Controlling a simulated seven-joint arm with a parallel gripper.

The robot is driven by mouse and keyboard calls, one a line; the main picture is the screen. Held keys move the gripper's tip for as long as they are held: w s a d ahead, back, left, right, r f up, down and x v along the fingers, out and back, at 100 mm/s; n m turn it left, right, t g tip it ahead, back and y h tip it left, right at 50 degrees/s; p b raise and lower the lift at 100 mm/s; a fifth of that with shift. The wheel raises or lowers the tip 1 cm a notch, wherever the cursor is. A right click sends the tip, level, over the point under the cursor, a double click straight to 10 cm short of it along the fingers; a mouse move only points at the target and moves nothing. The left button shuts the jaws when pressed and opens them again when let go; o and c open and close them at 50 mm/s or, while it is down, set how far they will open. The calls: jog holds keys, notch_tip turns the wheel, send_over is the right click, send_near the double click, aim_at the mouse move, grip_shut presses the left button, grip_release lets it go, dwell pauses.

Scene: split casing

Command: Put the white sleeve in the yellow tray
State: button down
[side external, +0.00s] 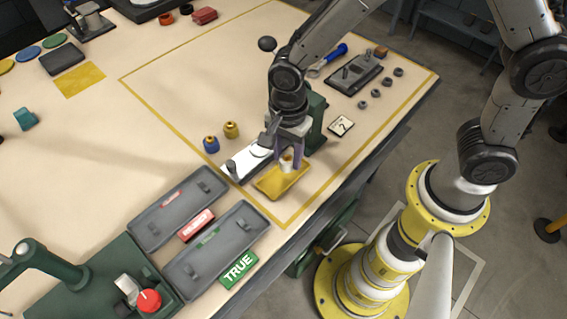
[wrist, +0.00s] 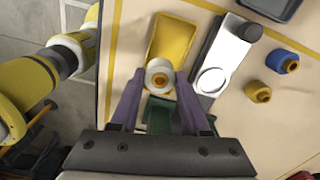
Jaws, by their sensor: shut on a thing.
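The white sleeve (wrist: 159,66) is a short white ring with a yellowish centre. My gripper (wrist: 159,78) has its purple fingers on either side of it and is shut on it. In the side view the sleeve (side external: 287,160) sits between the fingertips of my gripper (side external: 288,164), over the far right part of the yellow tray (side external: 267,189). In the wrist view the yellow tray (wrist: 175,32) extends beyond the sleeve, and its near end is partly hidden. I cannot tell whether the sleeve touches the tray floor.
A white plate with a round disc (side external: 240,165) lies close beside the tray. Blue (side external: 211,145) and yellow (side external: 231,130) knobbed pieces stand behind it. Two grey trays (side external: 178,212) lie to the left. A dark green block (side external: 315,122) is close behind my gripper. The table's middle is clear.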

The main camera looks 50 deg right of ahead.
aim_at(283, 167)
jog(key=shift+w+a+f, duration=0.2)
jog(key=shift+w+f, duration=0.2)
jog(key=shift+f, duration=1.6)
jog(key=shift+f, duration=0.2)
jog(key=shift+c, duration=1.9)
grip_release()
jog(key=shift+r, duration=0.1)
notch_tip(283, 167, up, 12)
jog(key=shift+r, duration=0.15)
